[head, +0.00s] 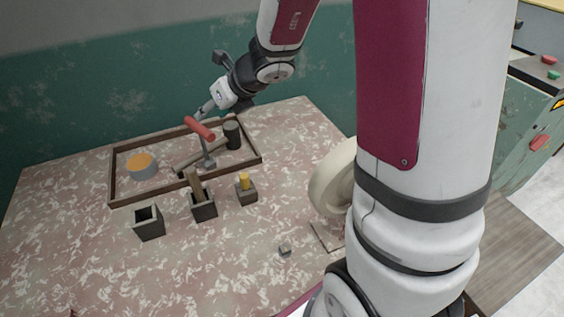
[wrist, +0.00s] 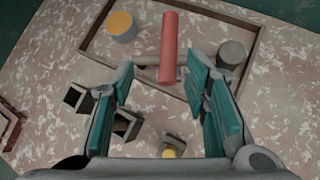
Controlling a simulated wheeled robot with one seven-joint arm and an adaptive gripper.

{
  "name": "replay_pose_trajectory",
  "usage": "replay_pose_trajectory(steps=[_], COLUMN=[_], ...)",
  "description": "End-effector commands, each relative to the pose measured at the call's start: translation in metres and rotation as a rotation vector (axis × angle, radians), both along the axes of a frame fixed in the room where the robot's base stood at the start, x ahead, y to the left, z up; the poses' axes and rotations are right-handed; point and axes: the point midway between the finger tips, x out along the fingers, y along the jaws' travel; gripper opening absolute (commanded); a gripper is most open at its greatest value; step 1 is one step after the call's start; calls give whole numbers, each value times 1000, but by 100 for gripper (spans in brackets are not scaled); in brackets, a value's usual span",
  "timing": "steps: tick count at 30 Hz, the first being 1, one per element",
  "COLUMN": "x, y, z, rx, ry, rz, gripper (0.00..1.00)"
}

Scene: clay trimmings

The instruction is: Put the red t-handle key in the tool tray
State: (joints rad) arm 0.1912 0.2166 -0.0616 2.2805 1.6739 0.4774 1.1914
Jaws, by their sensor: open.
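The red t-handle key (head: 200,128) has a thick red bar and a grey shaft running down toward the floor of the tool tray. The tray (head: 186,184) is a low brown wooden frame on the table. The key's red bar also shows in the wrist view (wrist: 169,45), over the tray and just beyond the fingertips. The shaft is mostly hidden under the bar there, and I cannot tell whether its foot touches the tray floor. My gripper (wrist: 160,80) is open with nothing between its teal pads. In the head view, my gripper (head: 207,106) is beside the red bar.
The tray holds an orange-topped grey can (head: 142,167), a dark cylinder (head: 232,134) and a long olive bar (head: 187,162). In front stand an open dark box (head: 149,223), another holding a wooden piece (head: 203,208), and a yellow-pegged block (head: 246,193).

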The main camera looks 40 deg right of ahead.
Motion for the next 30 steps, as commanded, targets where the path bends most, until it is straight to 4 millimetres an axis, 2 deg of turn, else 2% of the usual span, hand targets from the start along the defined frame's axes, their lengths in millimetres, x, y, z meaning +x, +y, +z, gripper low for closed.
replay_pose_trajectory(steps=[2, 5, 9, 12, 15, 20, 24, 27, 30], x=[-10, -36, -90, -135, -181, -253, -307, -335, -353], y=[18, 47, 85, 102, 109, 101, 76, 54, 36], z=[20, 47, 78, 90, 95, 93, 87, 83, 82], rx=[-63, -191, -406, -563, -721, -966, -1153, -1250, -1310], ry=[-53, -144, -282, -368, -439, -510, -513, -482, -443], rz=[131, 383, 786, 1067, 1345, 1781, 2146, 2358, 2510], gripper=[42, 42, 42, 42, 42, 42, 42, 42, 42])
